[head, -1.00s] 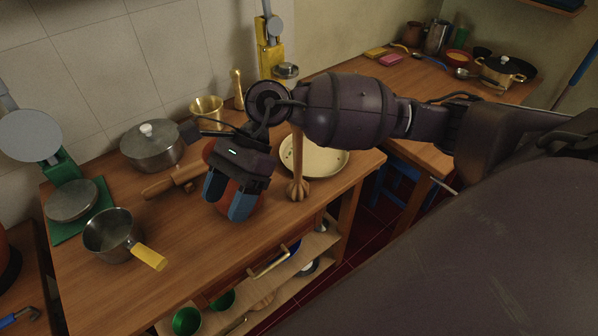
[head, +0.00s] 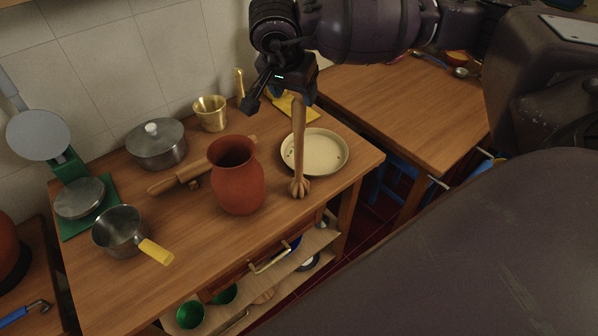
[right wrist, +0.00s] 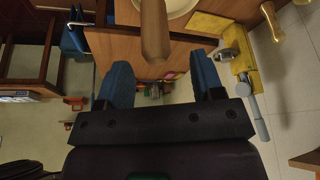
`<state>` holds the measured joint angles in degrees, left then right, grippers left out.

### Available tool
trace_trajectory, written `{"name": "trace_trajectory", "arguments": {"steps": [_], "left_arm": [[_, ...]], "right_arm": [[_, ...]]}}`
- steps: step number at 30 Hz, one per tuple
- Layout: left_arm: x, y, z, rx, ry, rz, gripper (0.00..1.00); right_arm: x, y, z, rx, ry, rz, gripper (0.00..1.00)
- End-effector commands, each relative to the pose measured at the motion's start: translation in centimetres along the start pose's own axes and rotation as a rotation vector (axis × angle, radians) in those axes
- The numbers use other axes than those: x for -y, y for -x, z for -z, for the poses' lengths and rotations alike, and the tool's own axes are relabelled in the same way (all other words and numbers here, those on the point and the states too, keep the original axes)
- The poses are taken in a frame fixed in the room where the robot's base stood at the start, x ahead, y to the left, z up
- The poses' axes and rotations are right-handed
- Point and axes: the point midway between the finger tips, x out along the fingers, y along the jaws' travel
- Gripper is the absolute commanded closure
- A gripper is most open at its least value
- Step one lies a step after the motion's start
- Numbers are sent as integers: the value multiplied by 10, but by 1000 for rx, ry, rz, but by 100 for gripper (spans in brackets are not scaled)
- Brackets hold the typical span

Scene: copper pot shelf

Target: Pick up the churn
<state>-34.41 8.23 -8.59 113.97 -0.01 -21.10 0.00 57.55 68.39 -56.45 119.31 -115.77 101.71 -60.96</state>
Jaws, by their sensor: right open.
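The churn (head: 299,150) is a wooden stick with a fluted, bulbous head. It stands upright on the wooden table, head down, between the red clay jug (head: 237,178) and the cream dish (head: 314,152). My right gripper (head: 301,95) is open at the top end of its handle, partly hidden by its own body. In the right wrist view, the handle end (right wrist: 155,38) shows just past and between the two blue fingertips of my open right gripper (right wrist: 163,70), with nothing gripped. My left gripper is not in view.
A green kitchen scale (head: 72,170) is at far left. The second table (head: 400,105) is largely bare.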

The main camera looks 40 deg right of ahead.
Motion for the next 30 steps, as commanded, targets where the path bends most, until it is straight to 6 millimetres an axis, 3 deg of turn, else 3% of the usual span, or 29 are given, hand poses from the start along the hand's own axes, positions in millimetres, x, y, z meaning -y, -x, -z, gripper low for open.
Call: {"name": "trace_trajectory", "arguments": {"steps": [8,18,27,30], "left_arm": [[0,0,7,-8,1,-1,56],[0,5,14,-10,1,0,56],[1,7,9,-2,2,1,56],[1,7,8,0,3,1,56]], "right_arm": [[-2,-18,-1,2,2,-2,39],[-4,-59,-3,3,0,-1,39],[-4,-63,-3,2,1,1,39],[-4,-63,-3,2,1,1,54]]}}
